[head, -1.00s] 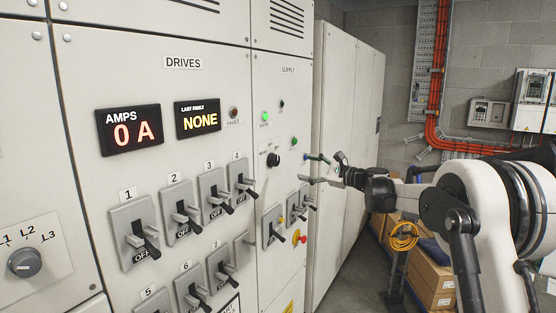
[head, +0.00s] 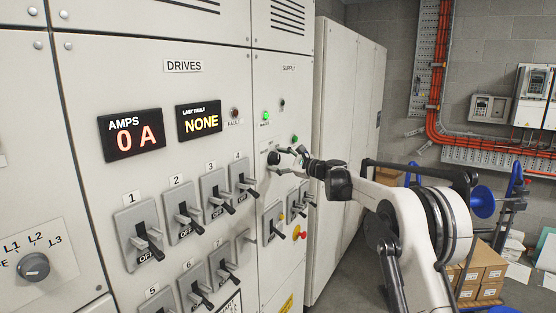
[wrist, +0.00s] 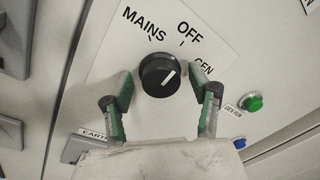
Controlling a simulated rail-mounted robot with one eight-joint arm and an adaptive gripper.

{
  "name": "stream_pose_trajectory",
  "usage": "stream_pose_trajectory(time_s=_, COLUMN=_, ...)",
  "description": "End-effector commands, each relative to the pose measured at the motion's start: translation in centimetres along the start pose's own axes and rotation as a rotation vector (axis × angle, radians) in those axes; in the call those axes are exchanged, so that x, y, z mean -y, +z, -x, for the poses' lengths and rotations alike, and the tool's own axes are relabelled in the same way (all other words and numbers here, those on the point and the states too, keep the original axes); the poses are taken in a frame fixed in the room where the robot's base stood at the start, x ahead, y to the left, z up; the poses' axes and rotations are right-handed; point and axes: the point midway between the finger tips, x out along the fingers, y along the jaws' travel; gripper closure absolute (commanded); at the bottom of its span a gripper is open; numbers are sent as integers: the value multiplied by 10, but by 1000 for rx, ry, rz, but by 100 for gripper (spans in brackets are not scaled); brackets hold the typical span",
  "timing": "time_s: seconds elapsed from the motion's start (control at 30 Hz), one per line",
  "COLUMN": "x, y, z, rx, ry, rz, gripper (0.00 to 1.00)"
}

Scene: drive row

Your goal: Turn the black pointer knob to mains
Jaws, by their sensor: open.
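The black pointer knob (wrist: 159,76) sits on a white plate (wrist: 112,62) marked MAINS at left, OFF in the middle and GEN at right. Its white line points up and right, roughly at the OFF mark. My gripper (wrist: 161,86) is open, with one green-and-grey finger on each side of the knob and gaps between fingers and knob. In the head view, my gripper (head: 285,160) is at the supply panel by the knob (head: 273,158), which it partly covers.
Numbered drive switches (head: 140,235) fill the panel to the left.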

Motion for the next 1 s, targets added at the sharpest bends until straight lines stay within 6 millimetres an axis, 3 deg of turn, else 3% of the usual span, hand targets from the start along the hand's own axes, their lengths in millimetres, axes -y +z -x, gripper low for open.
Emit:
stream_pose_trajectory(time_s=0.23, x=0, y=0, z=0, rx=0, ry=0, rz=0, gripper=44)
stream_pose_trajectory(time_s=0.6, x=0, y=0, z=0, rx=0, ry=0, rz=0, gripper=89)
stream_pose_trajectory(time_s=1.0, x=-2, y=-2, z=0, rx=6, ry=-6, rz=89, gripper=89)
